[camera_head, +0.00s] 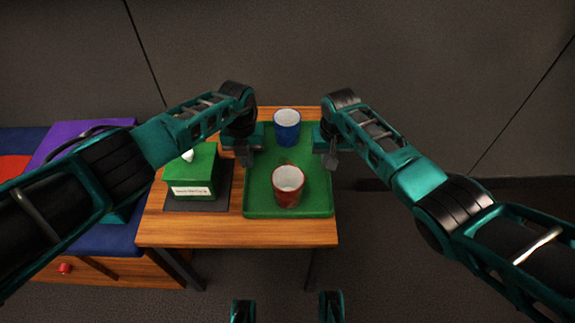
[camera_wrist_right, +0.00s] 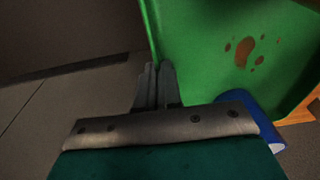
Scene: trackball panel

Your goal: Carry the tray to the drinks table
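The green tray (camera_head: 314,210) is at the wooden table (camera_head: 190,233), with a blue cup (camera_head: 287,128) at its back and a red cup (camera_head: 288,187) near its front. Both cups are upright with pale insides. My left gripper (camera_head: 245,160) is at the tray's left rim, its fingers close together on the rim. My right gripper (camera_head: 331,160) is at the right rim. In the right wrist view its fingers (camera_wrist_right: 157,75) are closed on the edge of the tray (camera_wrist_right: 195,40), and the blue cup (camera_wrist_right: 265,122) shows partly. I cannot tell if the tray touches the tabletop.
A green box (camera_head: 192,172) with a white label stands on a dark mat (camera_head: 200,205) left of the tray. A lower blue-and-purple surface with a wooden drawer front (camera_head: 110,271) adjoins on the left. Grey floor (camera_head: 450,250) is open to the right.

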